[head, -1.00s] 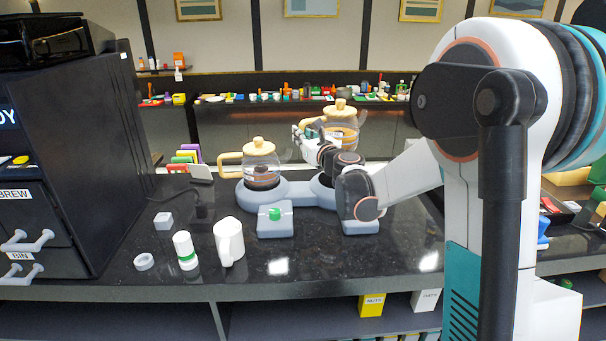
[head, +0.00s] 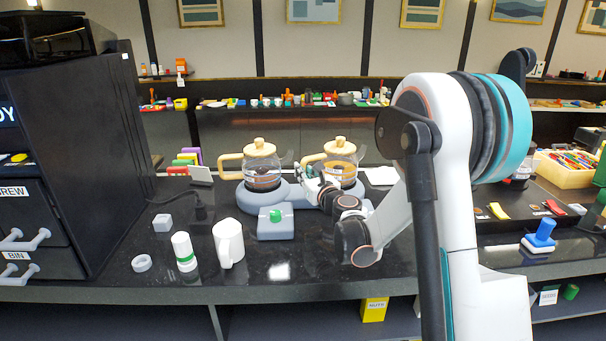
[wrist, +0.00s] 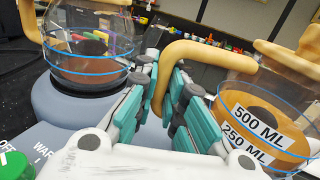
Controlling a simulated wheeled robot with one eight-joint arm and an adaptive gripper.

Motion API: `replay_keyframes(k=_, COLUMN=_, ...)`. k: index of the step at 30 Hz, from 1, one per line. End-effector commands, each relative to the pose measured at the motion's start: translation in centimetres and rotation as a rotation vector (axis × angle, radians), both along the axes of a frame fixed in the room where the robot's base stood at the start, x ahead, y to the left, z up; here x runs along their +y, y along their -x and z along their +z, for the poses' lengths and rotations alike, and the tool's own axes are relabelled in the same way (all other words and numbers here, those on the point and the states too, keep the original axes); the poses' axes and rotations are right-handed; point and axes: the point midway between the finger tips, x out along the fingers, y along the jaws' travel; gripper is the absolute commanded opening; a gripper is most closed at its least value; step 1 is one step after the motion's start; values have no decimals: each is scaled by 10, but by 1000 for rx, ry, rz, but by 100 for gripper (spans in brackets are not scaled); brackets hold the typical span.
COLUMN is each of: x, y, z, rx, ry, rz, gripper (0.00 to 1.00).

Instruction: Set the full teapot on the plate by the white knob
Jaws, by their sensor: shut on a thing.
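The fuller glass teapot (head: 341,172), with amber liquid and a tan lid and handle, is at the right end of the grey two-plate warmer (head: 293,196). My gripper (head: 315,180) is shut on its handle from the front left. In the wrist view the handle (wrist: 192,50) runs between my fingers (wrist: 165,92), beside the teapot's 500 ML and 250 ML marks. I cannot tell whether its base touches the right plate. The right plate and its knob are hidden behind my arm. Another teapot (head: 262,172), with less, darker liquid, stands on the left plate, behind the green knob (head: 275,215).
A dark machine (head: 70,160) fills the left side. The counter beside the right teapot holds a white sheet (head: 381,176).

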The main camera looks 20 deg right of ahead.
Motion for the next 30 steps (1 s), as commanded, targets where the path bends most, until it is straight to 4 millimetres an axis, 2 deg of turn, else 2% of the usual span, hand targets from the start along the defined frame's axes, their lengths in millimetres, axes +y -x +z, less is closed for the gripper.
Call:
replay_keyframes(k=8, x=0, y=0, z=-2, rx=0, ry=2, rz=0, gripper=0)
replay_keyframes(k=9, x=0, y=0, z=-2, rx=0, ry=0, rz=0, gripper=14)
replay_keyframes(k=11, x=0, y=0, z=-1, rx=0, ry=0, rz=0, gripper=28)
replay_keyframes(k=12, x=0, y=0, z=-1, rx=0, ry=0, rz=0, gripper=30)
replay_keyframes(k=24, x=0, y=0, z=3, rx=0, ry=0, rz=0, gripper=30)
replay_keyframes(k=30, x=-4, y=32, z=2, rx=0, ry=0, rz=-2, gripper=30)
